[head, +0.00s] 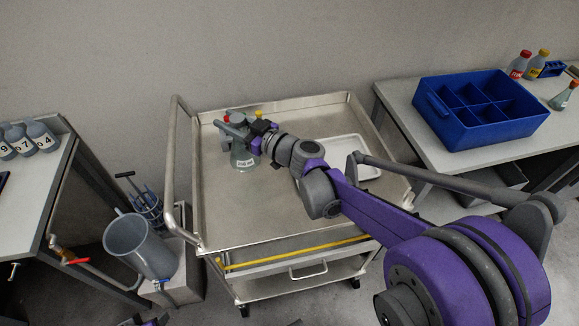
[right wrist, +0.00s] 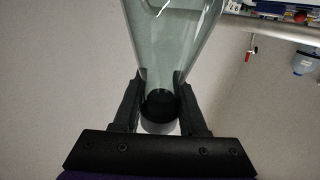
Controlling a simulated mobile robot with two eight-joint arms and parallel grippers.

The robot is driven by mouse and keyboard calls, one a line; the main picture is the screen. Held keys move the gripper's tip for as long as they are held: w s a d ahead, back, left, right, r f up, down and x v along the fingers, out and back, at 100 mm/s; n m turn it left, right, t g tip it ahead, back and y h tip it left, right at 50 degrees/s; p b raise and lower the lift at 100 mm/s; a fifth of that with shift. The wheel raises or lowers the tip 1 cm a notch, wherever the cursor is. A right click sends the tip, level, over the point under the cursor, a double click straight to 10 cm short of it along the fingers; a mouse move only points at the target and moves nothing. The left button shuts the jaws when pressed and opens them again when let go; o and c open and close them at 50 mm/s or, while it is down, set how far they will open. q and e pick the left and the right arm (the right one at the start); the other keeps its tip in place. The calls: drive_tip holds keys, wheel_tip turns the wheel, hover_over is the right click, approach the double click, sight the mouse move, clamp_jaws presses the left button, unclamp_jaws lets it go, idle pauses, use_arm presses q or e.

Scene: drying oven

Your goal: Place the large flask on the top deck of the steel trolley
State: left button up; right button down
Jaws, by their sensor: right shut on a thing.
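The large flask (head: 243,158) is clear grey-green glass with a white label, over the back left part of the steel trolley's top deck (head: 270,215). My right gripper (head: 241,133) is shut on its neck from above and to the right. In the right wrist view the fingers (right wrist: 160,104) stand on both sides of the flask's (right wrist: 172,45) narrow neck, with a dark stopper between them. The flask looks about upright in the head view. I cannot tell whether its base touches the deck. My left gripper is not in view.
A white tray (head: 366,172) lies on the deck's right side, partly behind my right arm. Small red and yellow tops show beside the gripper. A blue divided crate (head: 480,137) is on the right bench. The deck's front is clear.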

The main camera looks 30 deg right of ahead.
sight(233, 145)
drive_tip(key=shift+s+a+r+n+y+b, duration=0.15)
drive_tip(key=shift+s+a+r+y+b, duration=0.15)
drive_tip(key=shift+r, duration=0.2)
drive_tip(key=shift+s+a+r+n+y+b, duration=0.1)
drive_tip(key=shift+r+n+y+b, duration=0.1)
drive_tip(key=shift+r+b, duration=0.25)
wheel_tip(233, 145, down, 10)
drive_tip(key=shift+r+b, duration=0.2)
drive_tip(key=shift+b, duration=0.85)
drive_tip(key=shift+f, duration=0.1)
drive_tip(key=shift+c, duration=2.2)
unclamp_jaws()
drive_tip(key=shift+r, duration=0.2)
drive_tip(key=v, duration=1.2)
drive_tip(key=shift+r, duration=0.2)
